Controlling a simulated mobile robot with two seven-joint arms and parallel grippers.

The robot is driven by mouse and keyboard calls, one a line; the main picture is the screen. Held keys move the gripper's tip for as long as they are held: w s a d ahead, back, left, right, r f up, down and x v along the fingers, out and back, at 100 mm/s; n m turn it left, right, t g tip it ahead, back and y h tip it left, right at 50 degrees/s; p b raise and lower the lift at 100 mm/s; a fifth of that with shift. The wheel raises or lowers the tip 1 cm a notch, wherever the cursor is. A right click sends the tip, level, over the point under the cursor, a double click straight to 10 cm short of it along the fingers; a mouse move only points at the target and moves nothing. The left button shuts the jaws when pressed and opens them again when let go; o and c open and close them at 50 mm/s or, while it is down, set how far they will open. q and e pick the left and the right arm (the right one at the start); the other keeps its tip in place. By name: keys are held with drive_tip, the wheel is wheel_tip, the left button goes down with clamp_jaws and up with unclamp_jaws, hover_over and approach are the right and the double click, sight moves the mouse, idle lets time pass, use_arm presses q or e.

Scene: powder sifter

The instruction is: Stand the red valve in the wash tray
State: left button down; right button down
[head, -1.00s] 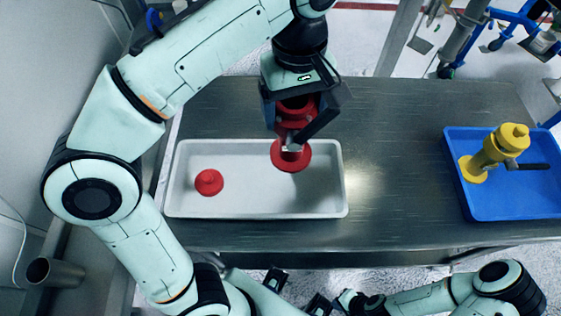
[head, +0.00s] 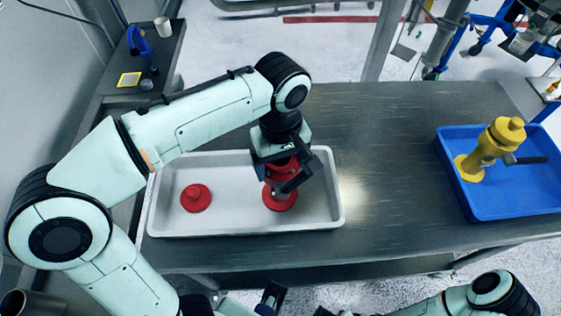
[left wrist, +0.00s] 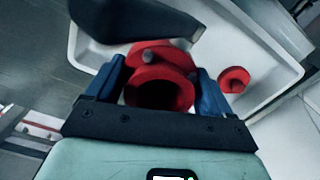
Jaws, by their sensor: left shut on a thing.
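The red valve (head: 280,201) is in the right half of the white wash tray (head: 240,229), roughly upright with its round flange down. I cannot tell for sure whether the flange touches the tray floor. My left gripper (head: 283,178) is shut on the valve's body from above and hides much of it. In the left wrist view the valve (left wrist: 150,72) sits between the blue fingers, its open round end facing the camera. My right gripper is only partly in view at the bottom edge of the head view, and its jaws are unclear.
A red round part (head: 196,198) lies in the tray's left half. A blue tray (head: 500,208) with a yellow valve (head: 489,150) is at the right of the metal table (head: 385,170). The table between the trays is clear. A side bench stands at the back left.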

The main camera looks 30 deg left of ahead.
idle(0.3)
use_arm(q)
unclamp_jaws()
drive_tip(key=shift+f, duration=0.15)
wheel_tip(320, 180, up, 12)
drive_tip(key=p, duration=0.3)
use_arm(e)
drive_tip(key=r, duration=0.1)
drive_tip(key=w+r, duration=0.1)
drive_tip(key=r, duration=0.1)
drive_tip(key=shift+w+r, duration=0.15)
drive_tip(key=shift+r, duration=0.1)
